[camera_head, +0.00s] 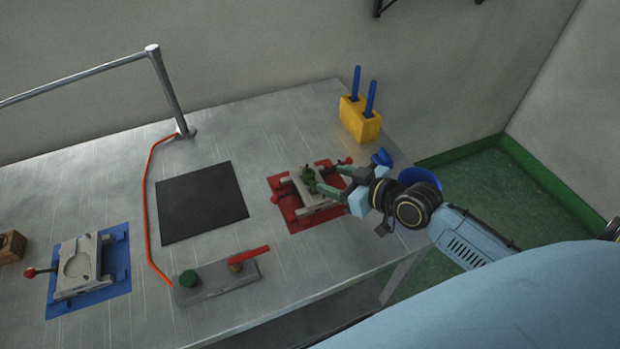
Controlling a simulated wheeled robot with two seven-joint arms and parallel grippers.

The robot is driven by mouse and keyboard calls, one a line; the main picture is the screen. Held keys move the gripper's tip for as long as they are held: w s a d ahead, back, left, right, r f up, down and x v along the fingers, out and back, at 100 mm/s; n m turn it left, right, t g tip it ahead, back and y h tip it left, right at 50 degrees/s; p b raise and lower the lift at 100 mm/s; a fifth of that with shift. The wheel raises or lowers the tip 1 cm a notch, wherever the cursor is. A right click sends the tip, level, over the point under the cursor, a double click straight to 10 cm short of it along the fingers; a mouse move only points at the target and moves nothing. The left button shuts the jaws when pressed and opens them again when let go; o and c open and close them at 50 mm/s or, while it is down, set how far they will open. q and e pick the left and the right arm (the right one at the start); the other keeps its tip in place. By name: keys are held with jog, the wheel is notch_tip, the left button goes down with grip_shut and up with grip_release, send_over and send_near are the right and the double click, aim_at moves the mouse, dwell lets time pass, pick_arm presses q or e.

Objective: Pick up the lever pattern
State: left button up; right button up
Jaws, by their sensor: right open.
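The lever pattern looks like the small dark green piece (310,178) in the grey mould fixture (322,204), which stands on a red mat (293,221) at the right of the table. My right gripper (330,179) reaches in from the right, with its fingers open at the green piece. I cannot tell whether the fingers touch it. The gripper and wrist hide part of the fixture's right side. My left gripper is not in view.
A yellow block (360,121) with two blue handles stands behind the fixture. A black mat (201,203) lies left of it. A control box (217,281) with a green button and red lever sits in front. A second fixture (77,263) stands on a blue mat (118,283) at left.

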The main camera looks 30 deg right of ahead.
aim_at(312, 174)
jog(key=shift+w+a+f, duration=0.2)
jog(key=shift+w+f, duration=0.1)
jog(key=shift+w, duration=0.3)
jog(key=shift+x, duration=0.8)
jog(key=x, duration=0.4)
jog(key=shift+a+f, duration=0.2)
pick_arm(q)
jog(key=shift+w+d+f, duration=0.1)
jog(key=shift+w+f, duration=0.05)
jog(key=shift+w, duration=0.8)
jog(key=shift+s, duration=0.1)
pick_arm(e)
jog(key=shift+c, duration=0.3)
jog(key=c, duration=1)
